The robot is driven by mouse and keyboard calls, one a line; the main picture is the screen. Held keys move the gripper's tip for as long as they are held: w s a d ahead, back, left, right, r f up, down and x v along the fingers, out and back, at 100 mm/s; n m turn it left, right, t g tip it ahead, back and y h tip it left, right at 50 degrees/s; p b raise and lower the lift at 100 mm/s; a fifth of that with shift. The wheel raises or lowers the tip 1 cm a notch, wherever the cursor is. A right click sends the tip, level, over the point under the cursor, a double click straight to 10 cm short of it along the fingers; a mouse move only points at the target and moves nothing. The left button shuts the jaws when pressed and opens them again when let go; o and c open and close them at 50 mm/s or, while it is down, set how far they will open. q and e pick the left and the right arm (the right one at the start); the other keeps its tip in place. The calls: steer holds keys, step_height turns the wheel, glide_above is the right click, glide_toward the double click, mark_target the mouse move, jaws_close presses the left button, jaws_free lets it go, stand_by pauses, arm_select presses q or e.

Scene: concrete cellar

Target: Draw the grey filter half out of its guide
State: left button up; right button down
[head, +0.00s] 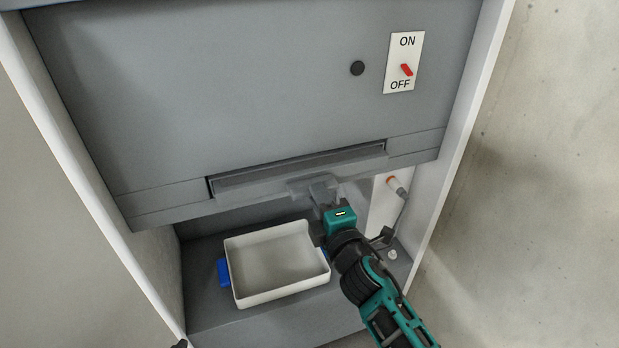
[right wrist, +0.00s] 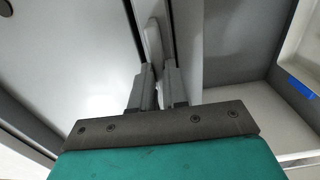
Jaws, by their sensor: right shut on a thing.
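The grey filter (head: 245,187) sits in a long slot low on the front of the grey unit (head: 250,90). Its front stands out a little from the slot, with a dark gap along its upper edge; how far it is out is hard to tell. My right gripper (head: 312,187) is shut on the filter's grip near the middle of its front. In the right wrist view the two fingers (right wrist: 159,80) close on a pale grey grip piece (right wrist: 153,42). The fingers partly hide the grip.
A white tray (head: 236,262) with blue handles stands on the grey ledge (head: 215,325) below the unit. An orange-tipped fitting (head: 397,187) is to the right of my gripper. A red switch (head: 406,70) is on the unit's front. White side panels flank the unit.

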steer(key=shift+s, duration=0.1)
steer(key=shift+p+v, duration=0.35)
steer(key=shift+v, duration=1.4)
steer(key=shift+v, duration=1.8)
steer(key=shift+s, duration=0.1)
